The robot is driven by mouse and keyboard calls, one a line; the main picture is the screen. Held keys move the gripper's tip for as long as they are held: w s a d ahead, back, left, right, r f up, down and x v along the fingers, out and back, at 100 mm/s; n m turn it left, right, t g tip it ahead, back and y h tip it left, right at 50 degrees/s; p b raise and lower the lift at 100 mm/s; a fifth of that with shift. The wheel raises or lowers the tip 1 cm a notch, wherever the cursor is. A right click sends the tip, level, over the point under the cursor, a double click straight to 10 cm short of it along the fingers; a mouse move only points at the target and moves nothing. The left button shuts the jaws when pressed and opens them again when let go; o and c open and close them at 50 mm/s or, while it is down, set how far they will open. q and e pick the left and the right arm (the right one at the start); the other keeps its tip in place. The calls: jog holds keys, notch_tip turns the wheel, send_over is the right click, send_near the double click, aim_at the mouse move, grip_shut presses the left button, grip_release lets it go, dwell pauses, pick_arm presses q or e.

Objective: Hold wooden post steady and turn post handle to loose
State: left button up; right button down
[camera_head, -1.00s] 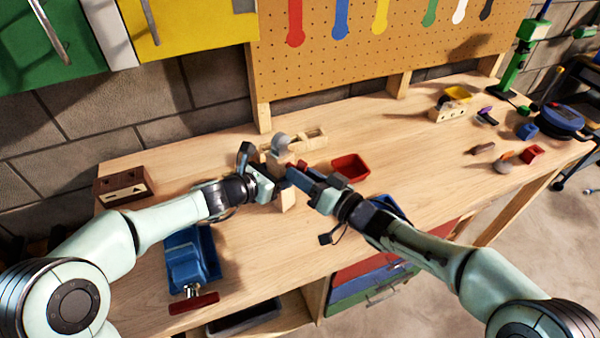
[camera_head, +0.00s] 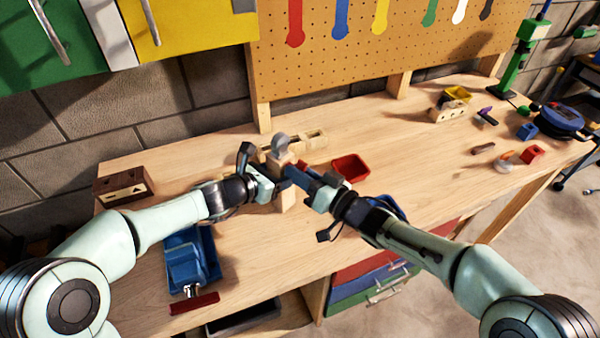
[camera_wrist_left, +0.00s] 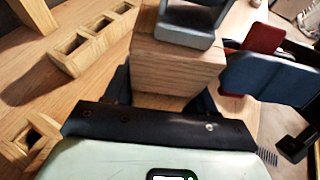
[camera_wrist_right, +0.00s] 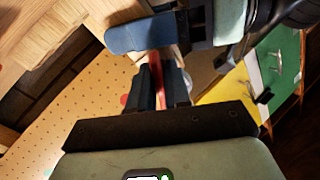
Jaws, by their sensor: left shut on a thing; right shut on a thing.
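The wooden post (camera_head: 287,199) stands upright on the workbench with a grey metal fitting (camera_head: 280,143) on top. In the left wrist view the post (camera_wrist_left: 175,68) sits between the fingers of my left gripper (camera_wrist_left: 165,100), which is shut on it from the left. The red post handle (camera_wrist_right: 156,75) lies between the fingers of my right gripper (camera_wrist_right: 160,88), which is shut on it on the post's right side. The handle also shows in the left wrist view (camera_wrist_left: 263,38), partly hidden by a dark blue finger. In the head view my grippers hide much of the post's middle.
A red bin (camera_head: 350,167) stands just right of the post. A light wooden block with square holes (camera_head: 312,140) lies behind it. A blue vise (camera_head: 190,262) is at the front left and a brown box (camera_head: 123,185) at the far left. The bench's right-centre is clear.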

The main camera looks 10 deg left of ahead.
jog(key=n, duration=0.6)
jog(key=shift+n, duration=0.4)
jog(key=n, duration=1.1)
jog(key=shift+n, duration=0.4)
jog(key=shift+w+d+n, duration=0.1)
jog(key=shift+n, duration=2.1)
jog(key=c, duration=1.2)
grip_release()
